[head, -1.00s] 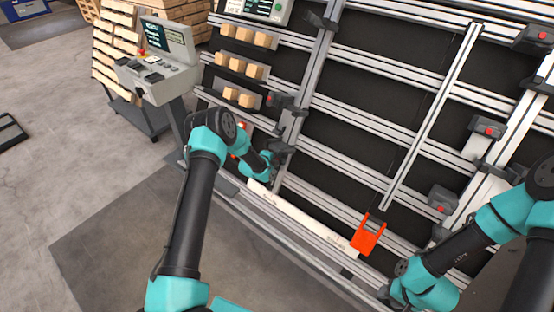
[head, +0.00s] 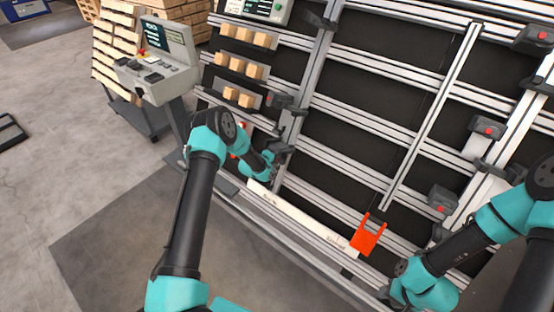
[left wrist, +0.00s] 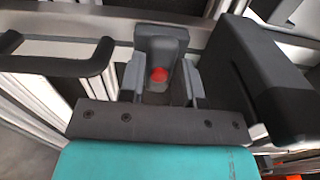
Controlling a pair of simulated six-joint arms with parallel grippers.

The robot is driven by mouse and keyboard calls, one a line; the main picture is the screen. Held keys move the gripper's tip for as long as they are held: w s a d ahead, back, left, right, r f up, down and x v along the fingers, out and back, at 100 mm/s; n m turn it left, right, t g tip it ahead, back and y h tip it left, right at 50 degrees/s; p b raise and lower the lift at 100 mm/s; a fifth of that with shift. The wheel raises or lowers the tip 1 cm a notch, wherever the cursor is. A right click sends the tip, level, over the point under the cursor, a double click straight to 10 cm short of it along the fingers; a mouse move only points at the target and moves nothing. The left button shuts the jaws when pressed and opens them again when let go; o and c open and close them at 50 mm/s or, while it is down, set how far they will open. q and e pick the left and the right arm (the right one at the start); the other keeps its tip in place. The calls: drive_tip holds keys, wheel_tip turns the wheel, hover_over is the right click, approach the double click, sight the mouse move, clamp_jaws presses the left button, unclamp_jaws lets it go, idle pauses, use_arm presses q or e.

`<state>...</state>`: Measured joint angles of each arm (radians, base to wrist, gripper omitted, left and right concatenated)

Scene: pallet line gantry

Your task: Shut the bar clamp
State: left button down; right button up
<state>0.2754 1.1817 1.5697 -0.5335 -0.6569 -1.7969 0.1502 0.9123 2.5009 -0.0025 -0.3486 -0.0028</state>
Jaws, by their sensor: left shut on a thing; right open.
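The bar clamp's grey block with a red button (left wrist: 158,62) sits between the two fingers of my left gripper (left wrist: 160,84) in the left wrist view. The fingers are shut on its sides. In the head view my left gripper (head: 279,153) is at the lower end of an upright metal bar (head: 299,98), and the grip itself is small and partly hidden there. My right gripper (head: 385,292) is low on the right, near the frame's lower edge. It is open, though its fingers are mostly hidden.
An orange forked piece (head: 368,238) sits on the lower rail beside a white board (head: 302,222). More red-buttoned clamp blocks (head: 487,128) are at the right. Wooden blocks (head: 242,68) stand on shelves at upper left, near a control console (head: 157,62). A dark handle (left wrist: 62,60) lies left of my left gripper.

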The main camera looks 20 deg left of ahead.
use_arm(q)
drive_tip(key=shift+w+r, duration=0.2)
drive_tip(key=shift+r, duration=0.05)
drive_tip(key=c, duration=1)
unclamp_jaws()
drive_tip(key=shift+o, duration=0.2)
drive_tip(key=shift+f, duration=0.1)
drive_tip(key=shift+s, duration=0.15)
drive_tip(key=shift+v, duration=1.45)
drive_tip(key=v, duration=0.6)
drive_tip(key=shift+s+f, duration=0.1)
